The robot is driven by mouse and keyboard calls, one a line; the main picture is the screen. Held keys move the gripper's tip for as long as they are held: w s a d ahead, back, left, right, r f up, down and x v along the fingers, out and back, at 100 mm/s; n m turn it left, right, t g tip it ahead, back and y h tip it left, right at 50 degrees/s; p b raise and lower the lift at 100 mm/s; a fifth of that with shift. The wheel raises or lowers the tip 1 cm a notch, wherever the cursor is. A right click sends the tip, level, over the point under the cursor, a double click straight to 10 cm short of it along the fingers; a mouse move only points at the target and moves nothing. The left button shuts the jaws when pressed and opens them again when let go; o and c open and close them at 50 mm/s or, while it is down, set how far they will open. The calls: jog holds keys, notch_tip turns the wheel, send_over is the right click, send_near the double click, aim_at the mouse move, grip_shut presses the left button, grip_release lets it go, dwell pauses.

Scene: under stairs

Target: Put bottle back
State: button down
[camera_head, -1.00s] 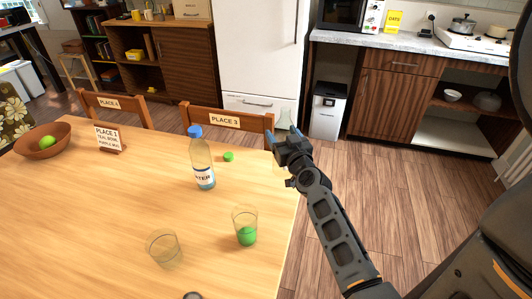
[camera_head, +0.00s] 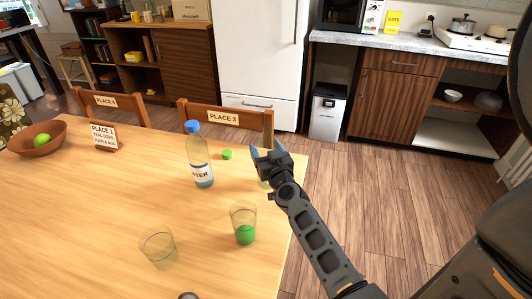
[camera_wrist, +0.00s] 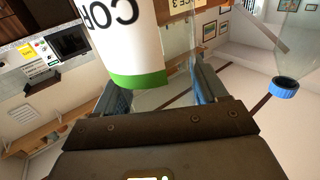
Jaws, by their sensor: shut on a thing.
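My gripper (camera_head: 268,152) is over the right edge of the wooden table near the Place 3 chair. It is shut on a clear bottle, mostly hidden behind the gripper in the head view. In the wrist view the clear bottle (camera_wrist: 125,40) has a white label with a green band and the letters "COR", upside down in the picture. A water bottle (camera_head: 200,160) with a blue cap stands on the table left of my gripper. Its blue cap also shows in the wrist view (camera_wrist: 285,87). A small green cap (camera_head: 227,155) lies between the water bottle and my gripper.
A glass with green liquid (camera_head: 243,225) and an empty glass (camera_head: 158,248) stand nearer on the table (camera_head: 90,220). The Place 3 chair (camera_head: 225,118) is behind the table edge.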

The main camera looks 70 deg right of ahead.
jog(key=shift+c, duration=0.3)
grip_release()
jog(key=shift+f, duration=0.1)
jog(key=shift+r, duration=0.25)
jog(key=b+v, duration=0.1)
jog(key=v, duration=1.1)
jog(key=shift+s+f, duration=0.1)
